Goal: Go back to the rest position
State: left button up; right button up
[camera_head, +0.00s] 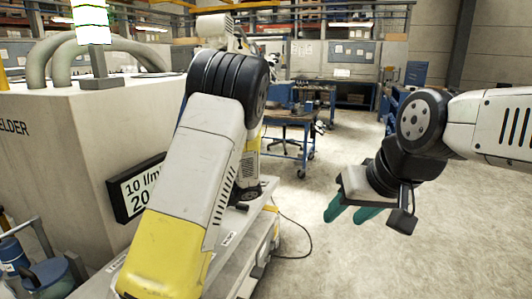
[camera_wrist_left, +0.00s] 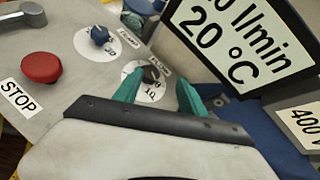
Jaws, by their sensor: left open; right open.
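My right gripper (camera_head: 352,214) hangs in open air at the right of the head view, its two green fingers apart and empty, pointing down. My left gripper (camera_wrist_left: 158,84) shows in the left wrist view, its green fingers apart. A small black knob (camera_wrist_left: 151,73) on a white round dial appears between the fingertips. I cannot tell whether a finger touches it. In the head view my left arm's yellow and grey link hides the left gripper and the panel below it.
A black-framed display (camera_head: 140,188) stands close by on the large grey welder cabinet (camera_head: 70,150). A blue workbench (camera_head: 290,122) is farther back. The floor around my right gripper is clear.

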pick_arm(q)
jog(key=s+d+r+n+t+h, duration=0.3)
jog(key=s+d+r+n+h, duration=0.3)
jog(key=s, duration=0.4)
jog(key=s+d+r+n+t+h, duration=0.3)
jog(key=s+d+r+n+h, duration=0.4)
jog(key=s+r, duration=0.3)
jog(key=shift+s+d+r+n+h, duration=0.15)
jog(key=shift+s+r+n+h, duration=0.25)
jog(key=shift+r+h, duration=0.2)
